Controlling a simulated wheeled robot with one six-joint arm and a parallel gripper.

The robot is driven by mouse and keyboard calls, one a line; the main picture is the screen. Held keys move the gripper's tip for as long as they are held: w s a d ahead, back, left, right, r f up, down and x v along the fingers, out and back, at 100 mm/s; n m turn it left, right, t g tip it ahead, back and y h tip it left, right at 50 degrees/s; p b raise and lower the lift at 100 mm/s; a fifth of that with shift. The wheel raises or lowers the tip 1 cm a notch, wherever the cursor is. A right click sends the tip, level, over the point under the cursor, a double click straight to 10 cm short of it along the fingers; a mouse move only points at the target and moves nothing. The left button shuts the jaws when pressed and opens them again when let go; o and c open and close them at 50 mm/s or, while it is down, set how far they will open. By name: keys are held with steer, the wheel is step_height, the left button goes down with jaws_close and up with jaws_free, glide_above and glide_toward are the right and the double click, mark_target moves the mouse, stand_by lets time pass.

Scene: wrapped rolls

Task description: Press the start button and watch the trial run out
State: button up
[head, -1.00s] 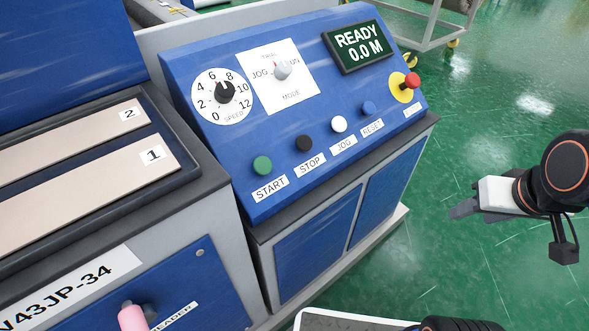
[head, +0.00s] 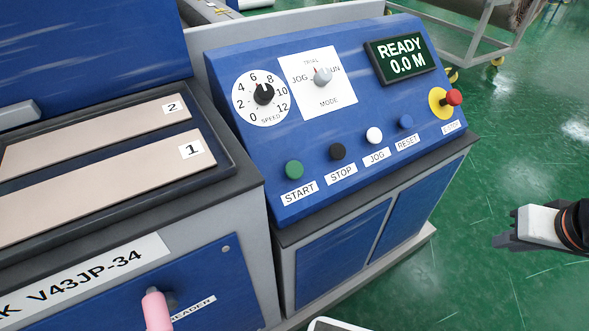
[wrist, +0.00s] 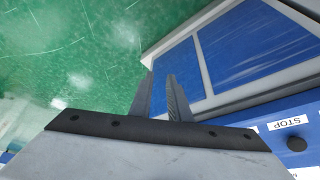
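The green start button (head: 294,169) is on the sloped blue console (head: 225,65), above its START label. The display (head: 401,58) reads READY 0.0 M. The mode knob (head: 322,77) points up toward TRIAL. The speed knob (head: 264,94) points up, roughly between 6 and 8. My gripper (head: 506,227) is over the floor at the right, well away from the start button and touching nothing. In the wrist view my gripper (wrist: 159,92) shows two fingers with a narrow gap and nothing between them. The start button is not visible there.
Black stop (head: 338,151), white jog (head: 374,135) and blue reset (head: 406,121) buttons run right of start. A red emergency knob (head: 453,97) sticks out at the console's right end. A pink handle (head: 156,310) juts out at lower left. Green floor (head: 480,280) lies open at right.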

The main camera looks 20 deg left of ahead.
jaws_close()
stand_by(1.5)
